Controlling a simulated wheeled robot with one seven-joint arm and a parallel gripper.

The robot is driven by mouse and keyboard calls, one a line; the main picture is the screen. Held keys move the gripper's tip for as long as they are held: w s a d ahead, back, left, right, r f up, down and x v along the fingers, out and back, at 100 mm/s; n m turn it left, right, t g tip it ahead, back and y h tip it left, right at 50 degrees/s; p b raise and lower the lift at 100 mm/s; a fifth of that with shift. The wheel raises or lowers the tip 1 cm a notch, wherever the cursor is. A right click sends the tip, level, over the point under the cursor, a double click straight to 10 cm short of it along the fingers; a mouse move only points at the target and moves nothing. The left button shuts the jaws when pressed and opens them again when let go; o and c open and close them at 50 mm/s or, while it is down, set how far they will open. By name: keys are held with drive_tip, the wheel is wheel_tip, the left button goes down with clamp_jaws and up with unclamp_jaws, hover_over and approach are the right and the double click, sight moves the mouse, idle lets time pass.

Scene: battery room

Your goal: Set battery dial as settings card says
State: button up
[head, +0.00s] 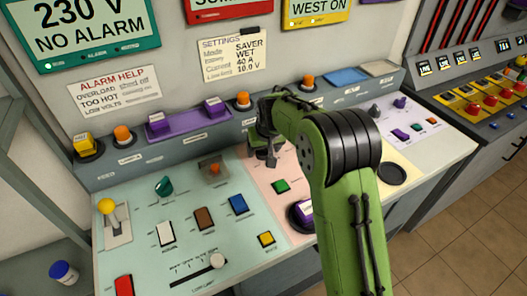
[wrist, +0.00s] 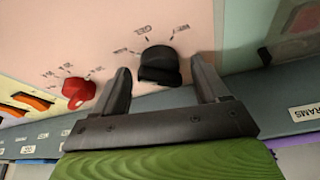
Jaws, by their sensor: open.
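The settings card (head: 233,55) on the back wall reads Mode SAVER, Battery WET, Current 40 A and a low limit of 10.0 V. A black dial (wrist: 159,66) stands on the pink panel with small labels around its far side. My gripper (wrist: 160,84) is open, with one finger on each side of the black dial; contact is not clear. In the head view my gripper (head: 262,152) is over the pink panel, and my arm hides much of that panel.
A red knob (wrist: 78,92) sits beside the left finger in the wrist view. A green button (head: 281,186) and a purple-topped round control (head: 302,212) are close to my arm. The teal-knob panel (head: 163,186) lies to the left. A raised ledge (head: 190,135) runs behind.

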drive_tip(key=shift+w+f, duration=0.2)
drive_tip(key=shift+f, duration=0.2)
drive_tip(key=c, duration=0.9)
drive_tip(key=shift+c, duration=0.2)
